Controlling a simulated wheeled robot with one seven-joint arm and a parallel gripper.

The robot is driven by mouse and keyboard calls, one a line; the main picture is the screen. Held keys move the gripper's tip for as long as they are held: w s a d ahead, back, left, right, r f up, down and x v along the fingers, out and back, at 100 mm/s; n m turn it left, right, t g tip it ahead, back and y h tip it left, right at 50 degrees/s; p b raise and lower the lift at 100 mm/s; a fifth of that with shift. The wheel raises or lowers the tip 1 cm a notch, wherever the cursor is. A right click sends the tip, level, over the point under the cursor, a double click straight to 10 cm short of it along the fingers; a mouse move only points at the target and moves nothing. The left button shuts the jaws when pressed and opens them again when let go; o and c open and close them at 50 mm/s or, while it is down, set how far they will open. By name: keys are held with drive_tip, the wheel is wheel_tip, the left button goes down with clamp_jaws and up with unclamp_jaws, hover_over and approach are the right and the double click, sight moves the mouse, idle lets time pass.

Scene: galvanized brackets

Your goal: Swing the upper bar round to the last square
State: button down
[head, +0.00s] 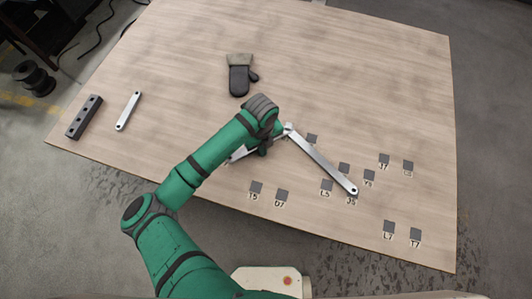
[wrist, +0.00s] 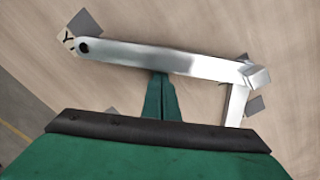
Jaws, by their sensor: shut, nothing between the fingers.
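Two flat metal bars meet at a joint (head: 289,128) near the middle of the table. One bar (head: 323,162) runs down and right to a holed end beside a labelled square. The other bar (head: 240,152) runs down and left, mostly hidden by my arm. It appears to be the long bar (wrist: 150,56) in the wrist view, its holed left end over a square (wrist: 86,22) with a partly covered label. Which bar is upper I cannot tell surely. My gripper (wrist: 160,84) is shut and empty at this bar's lower edge; contact is unclear. In the head view, my gripper (head: 264,149) is partly hidden.
Several labelled dark squares lie on the table, including one (head: 415,234) at the lower right. A dark mitt (head: 239,78), a small metal link (head: 128,110) and a dark holed block (head: 84,117) lie farther off. The upper right of the table is clear.

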drive_tip(key=shift+w+a, duration=0.1)
drive_tip(key=shift+w, duration=0.1)
drive_tip(key=shift+w+a, duration=0.4)
drive_tip(key=shift+w, duration=0.3)
drive_tip(key=shift+s, duration=0.1)
drive_tip(key=shift+s+d, duration=0.1)
drive_tip(key=shift+d, duration=0.05)
drive_tip(key=s+d, duration=0.1)
drive_tip(key=s+d+r, duration=0.1)
drive_tip(key=s, duration=0.1)
drive_tip(key=shift+s+r, duration=0.1)
wheel_tip(320, 180, up, 9)
drive_tip(key=shift+a, duration=0.15)
